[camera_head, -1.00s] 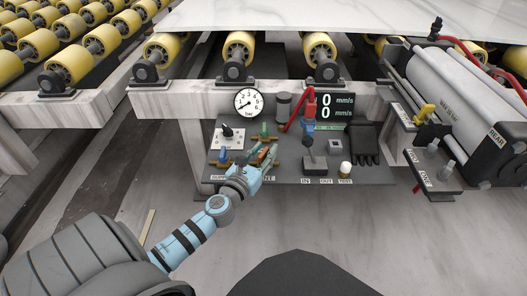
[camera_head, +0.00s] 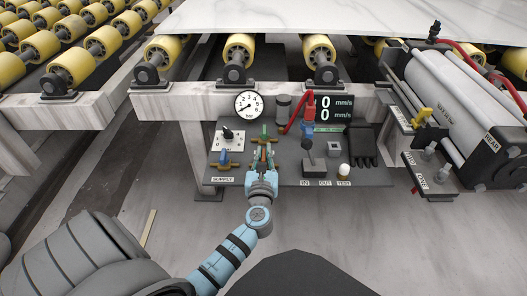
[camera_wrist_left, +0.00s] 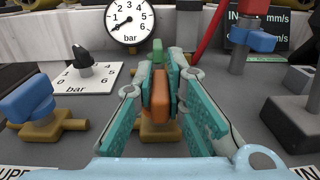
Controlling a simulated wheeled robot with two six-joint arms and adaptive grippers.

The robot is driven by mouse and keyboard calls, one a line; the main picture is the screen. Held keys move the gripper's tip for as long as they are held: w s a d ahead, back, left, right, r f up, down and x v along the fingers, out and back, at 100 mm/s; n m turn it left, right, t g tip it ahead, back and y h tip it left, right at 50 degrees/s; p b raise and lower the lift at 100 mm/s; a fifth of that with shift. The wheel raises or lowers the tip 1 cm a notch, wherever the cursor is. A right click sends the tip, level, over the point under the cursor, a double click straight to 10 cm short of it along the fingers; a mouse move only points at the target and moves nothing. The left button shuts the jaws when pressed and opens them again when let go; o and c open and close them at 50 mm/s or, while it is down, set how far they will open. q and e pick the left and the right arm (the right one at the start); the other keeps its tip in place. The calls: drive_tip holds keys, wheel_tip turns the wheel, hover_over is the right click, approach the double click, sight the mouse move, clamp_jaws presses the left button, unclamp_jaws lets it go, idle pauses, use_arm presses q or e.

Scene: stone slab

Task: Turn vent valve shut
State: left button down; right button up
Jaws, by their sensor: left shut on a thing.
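The vent valve has an orange handle (camera_wrist_left: 160,92) on a brass body (camera_wrist_left: 160,132), in the middle of the left wrist view. My left gripper (camera_head: 262,153) is shut on this handle, with one teal finger pad on each side of it. The handle points straight away from the wrist camera. In the head view the fingers hide much of the valve, and the gripper covers its label. My right gripper is in neither view.
A green-handled valve (camera_head: 264,131) stands just behind. The blue SUPPLY valve (camera_head: 225,158) is to the left, below a black knob (camera_head: 227,132). A pressure gauge (camera_head: 248,104) hangs above. A lever (camera_head: 308,146) and a white button (camera_head: 344,170) stand to the right.

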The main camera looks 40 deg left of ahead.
sight(263, 154)
use_arm(q)
drive_tip(key=shift+n+g+y, duration=0.3)
drive_tip(key=c, duration=1.6)
unclamp_jaws()
drive_tip(key=shift+c, duration=0.2)
wheel_tip(263, 154, up, 10)
